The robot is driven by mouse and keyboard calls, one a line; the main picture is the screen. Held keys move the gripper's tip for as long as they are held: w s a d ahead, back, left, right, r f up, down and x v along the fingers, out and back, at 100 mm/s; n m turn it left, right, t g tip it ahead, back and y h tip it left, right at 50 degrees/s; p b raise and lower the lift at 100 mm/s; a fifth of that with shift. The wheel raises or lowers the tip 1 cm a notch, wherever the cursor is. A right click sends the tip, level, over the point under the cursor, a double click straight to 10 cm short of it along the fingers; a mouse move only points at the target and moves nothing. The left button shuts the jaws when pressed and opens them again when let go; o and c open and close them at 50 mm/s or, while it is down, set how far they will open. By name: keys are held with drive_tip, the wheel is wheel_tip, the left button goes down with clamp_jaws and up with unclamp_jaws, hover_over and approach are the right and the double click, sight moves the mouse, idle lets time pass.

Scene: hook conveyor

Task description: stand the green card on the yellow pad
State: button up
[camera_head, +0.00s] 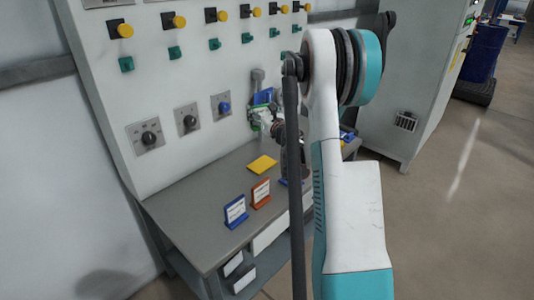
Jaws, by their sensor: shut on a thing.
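The yellow pad (262,164) lies flat and bare on the grey table, near the foot of the panel. My gripper (268,122) is above the pad, in front of the panel, partly hidden behind my own arm. It is shut on the green card (259,115), which shows as a small green and white patch held above the table and apart from the pad. The card's exact tilt is too small to tell.
A blue card (235,212) and an orange card (261,193) stand on the grey table (190,215) in front of the pad. The control panel (170,85) with knobs and buttons rises behind. My arm hides the table's right part.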

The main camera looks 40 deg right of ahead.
wheel_tip(320, 180, down, 18)
drive_tip(key=b, duration=0.6)
drive_tip(key=shift+r, duration=0.1)
drive_tip(key=o, duration=1.2)
